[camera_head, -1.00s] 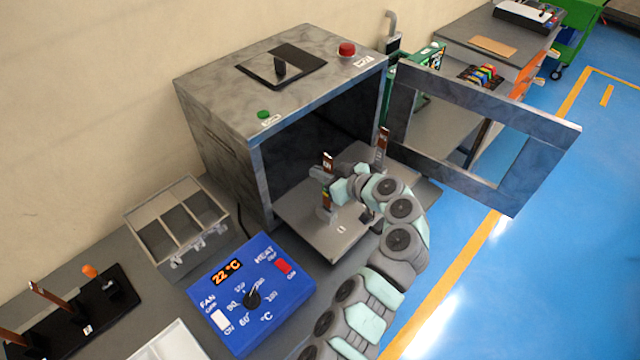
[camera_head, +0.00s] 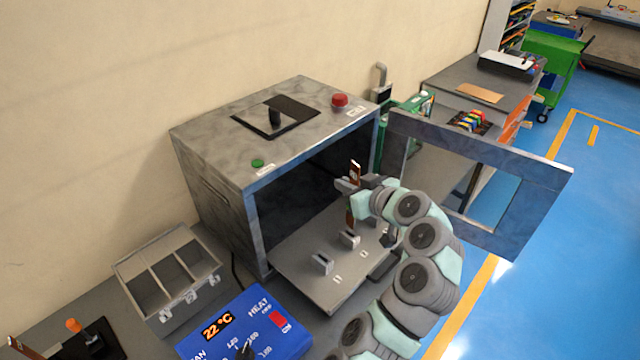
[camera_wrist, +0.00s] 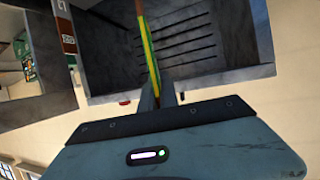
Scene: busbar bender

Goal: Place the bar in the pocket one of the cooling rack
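My gripper (camera_head: 352,189) is in the open oven's mouth, above the tray, shut on an upright bar. The bar (camera_head: 355,170) is copper-brown with a pale label near its top. In the wrist view the bar (camera_wrist: 148,50) shows a green and yellow band between the fingers (camera_wrist: 158,95). The bar's lower end is above or at the tray (camera_head: 305,285); I cannot tell if it touches. Two holders on the tray, the front one (camera_head: 322,263) and the middle one (camera_head: 349,238), stand empty.
The oven (camera_head: 215,150) has its door (camera_head: 480,150) swung open to the right, close to my arm. A blue control box (camera_head: 225,335) reads 22 °C. A black base (camera_head: 105,340) with an orange-tipped part is cut off at lower left. Another brown labelled part (camera_wrist: 66,28) shows in the wrist view.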

